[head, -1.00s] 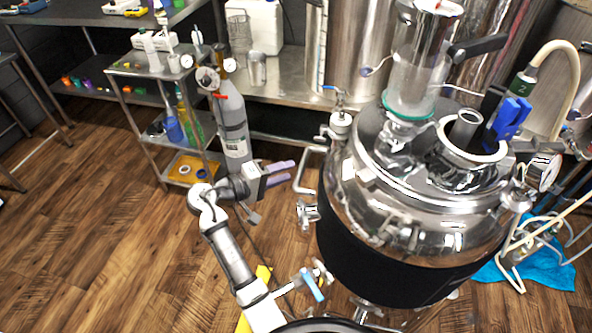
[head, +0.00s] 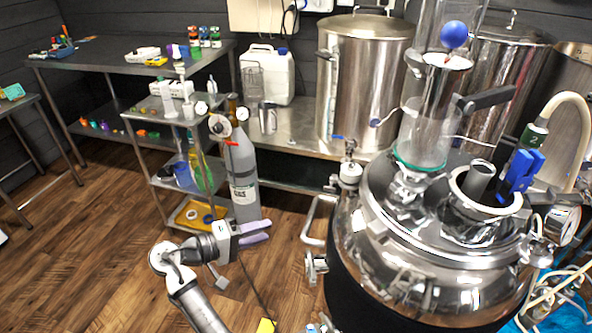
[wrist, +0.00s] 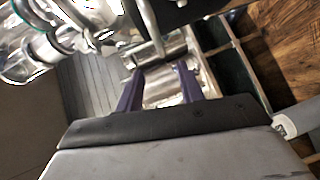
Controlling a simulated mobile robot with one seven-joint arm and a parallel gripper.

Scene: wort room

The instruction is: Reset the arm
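My gripper (head: 270,231) is at the lower middle of the head view, at the end of my arm. Its two purple fingers point right, toward the side of the shiny steel vessel (head: 400,265), and look clear of it. In the wrist view the fingers (wrist: 158,82) stand apart with nothing held between them; metal surfaces show beyond the gap. The arm is stretched forward, bent at the wrist, over the wooden floor.
The vessel, with a bent side handle (head: 312,222) and valves, fills the right. A grey gas cylinder (head: 243,180) and a small shelf rack (head: 160,185) stand behind my gripper. A steel bench (head: 290,140) runs along the back. Open floor (head: 95,240) lies left.

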